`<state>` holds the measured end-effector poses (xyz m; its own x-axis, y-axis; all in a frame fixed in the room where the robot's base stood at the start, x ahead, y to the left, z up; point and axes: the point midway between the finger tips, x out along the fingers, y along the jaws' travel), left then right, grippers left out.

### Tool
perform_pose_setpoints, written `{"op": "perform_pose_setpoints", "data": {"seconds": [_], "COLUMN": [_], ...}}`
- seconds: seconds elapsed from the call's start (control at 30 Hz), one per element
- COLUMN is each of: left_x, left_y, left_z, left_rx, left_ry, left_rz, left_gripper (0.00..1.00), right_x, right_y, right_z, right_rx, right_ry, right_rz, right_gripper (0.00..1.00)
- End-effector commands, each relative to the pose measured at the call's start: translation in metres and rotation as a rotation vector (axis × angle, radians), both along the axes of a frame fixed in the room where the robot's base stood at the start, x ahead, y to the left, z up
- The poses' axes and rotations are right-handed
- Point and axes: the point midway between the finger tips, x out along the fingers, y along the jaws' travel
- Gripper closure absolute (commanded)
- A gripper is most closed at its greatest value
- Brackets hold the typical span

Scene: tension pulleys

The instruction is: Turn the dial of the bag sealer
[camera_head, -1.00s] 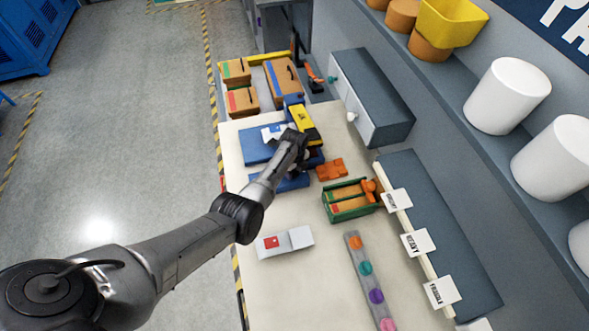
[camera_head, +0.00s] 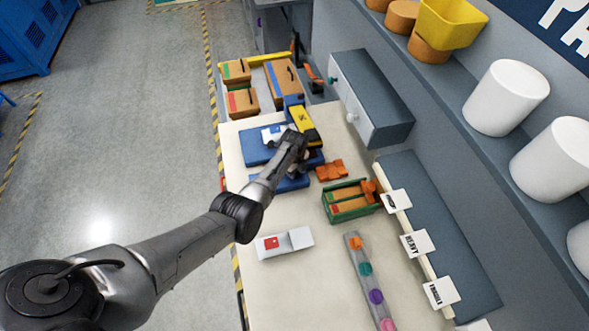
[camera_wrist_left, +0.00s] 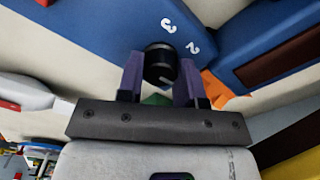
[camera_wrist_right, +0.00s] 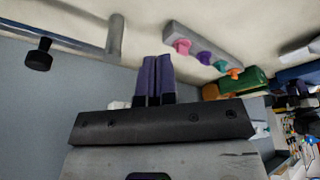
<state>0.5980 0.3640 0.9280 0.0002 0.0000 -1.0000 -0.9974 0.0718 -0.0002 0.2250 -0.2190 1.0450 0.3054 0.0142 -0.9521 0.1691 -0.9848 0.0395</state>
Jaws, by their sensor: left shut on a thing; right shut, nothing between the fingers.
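The bag sealer (camera_head: 291,181) is a blue machine with a yellow-topped arm (camera_head: 305,121) at the far end of the table. It also fills the top of the left wrist view (camera_wrist_left: 110,25). Its black round dial (camera_wrist_left: 160,64) is on the blue face, with white numerals beside it. My left gripper (camera_wrist_left: 160,75) is shut on the dial, one purple finger on each side. In the head view my left gripper (camera_head: 298,162) hides the dial. My right gripper (camera_wrist_right: 155,75) is shut and empty, with its fingers together, away from the sealer.
An orange part (camera_head: 331,170) and a green crate (camera_head: 350,214) stand right of the sealer. A white box with a red mark (camera_head: 271,243) and a grey strip with coloured knobs (camera_head: 352,245) lie nearer. Cardboard boxes (camera_head: 242,102) are behind. A grey cabinet (camera_head: 365,105) stands at the right.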

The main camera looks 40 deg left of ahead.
Motion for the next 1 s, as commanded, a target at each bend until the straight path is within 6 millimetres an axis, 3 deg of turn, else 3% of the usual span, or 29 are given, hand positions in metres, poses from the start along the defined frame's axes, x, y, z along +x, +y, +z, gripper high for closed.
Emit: {"op": "perform_pose_setpoints", "data": {"seconds": [1.0], "left_x": [0.000], "left_y": [0.001], "left_z": [0.000], "left_rx": [0.001], "left_ry": [0.001], "left_rz": [0.835], "left_gripper": [0.90], "right_x": [0.000], "right_y": [0.003], "right_z": [0.024], "right_rx": [0.011], "right_ry": [0.000], "right_rz": [-0.007], "right_gripper": [1.00]}}
